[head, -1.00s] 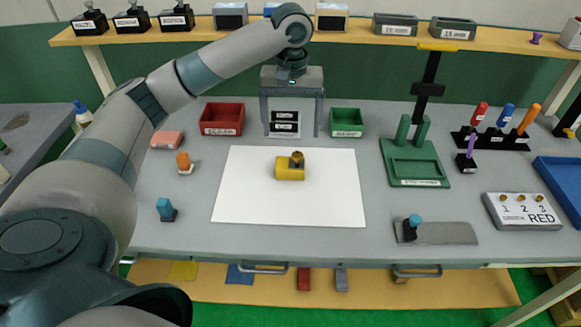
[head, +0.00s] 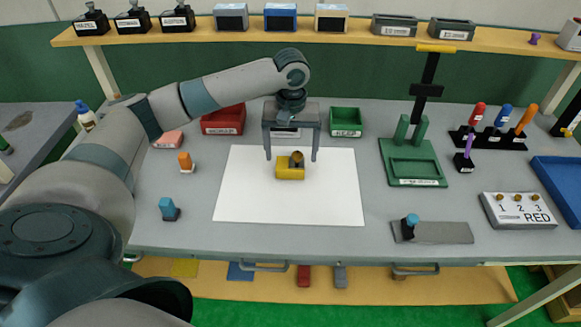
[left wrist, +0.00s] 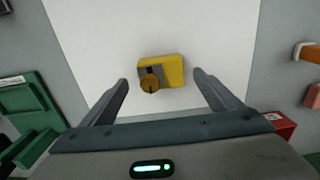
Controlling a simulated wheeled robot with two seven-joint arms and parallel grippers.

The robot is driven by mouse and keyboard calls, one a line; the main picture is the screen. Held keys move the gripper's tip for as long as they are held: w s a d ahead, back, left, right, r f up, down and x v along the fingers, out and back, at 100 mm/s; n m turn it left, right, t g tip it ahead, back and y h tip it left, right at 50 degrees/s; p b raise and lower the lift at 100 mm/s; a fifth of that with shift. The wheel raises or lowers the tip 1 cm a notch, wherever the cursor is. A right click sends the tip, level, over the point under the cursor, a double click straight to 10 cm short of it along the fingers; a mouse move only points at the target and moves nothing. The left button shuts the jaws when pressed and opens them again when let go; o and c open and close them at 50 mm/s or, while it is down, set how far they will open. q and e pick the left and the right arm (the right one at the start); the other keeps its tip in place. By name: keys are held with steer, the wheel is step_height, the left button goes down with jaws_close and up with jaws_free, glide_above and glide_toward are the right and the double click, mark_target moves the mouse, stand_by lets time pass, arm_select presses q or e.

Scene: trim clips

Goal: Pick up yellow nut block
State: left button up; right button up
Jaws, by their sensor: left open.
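The yellow nut block (head: 290,172) lies on the white sheet (head: 250,205), with a brown round nut on its top. My left gripper (head: 291,158) is open, with its fingers reaching down just behind and above the block. In the left wrist view the yellow nut block (left wrist: 175,71) shows beyond and between the two spread fingertips (left wrist: 160,78), apart from both. The brown nut faces the camera there. My right gripper is not in view.
A red bin (head: 223,120) and a green bin (head: 346,121) stand behind the sheet. A green fixture (head: 413,163) stands to the right. Orange (head: 186,162) and blue (head: 168,208) handled pieces sit at left. The sheet around the block is clear.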

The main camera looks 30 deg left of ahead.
mark_target(291, 162)
arm_select(q)
step_height(291, 162, down, 4)
steer(key=shift+s+a+r+p, duration=0.1)
steer(key=shift+r+p, duration=0.1)
steer(key=shift+p, duration=0.55)
steer(key=shift+f, duration=0.7)
steer(key=c, duration=1.4)
steer(key=shift+r, duration=0.1)
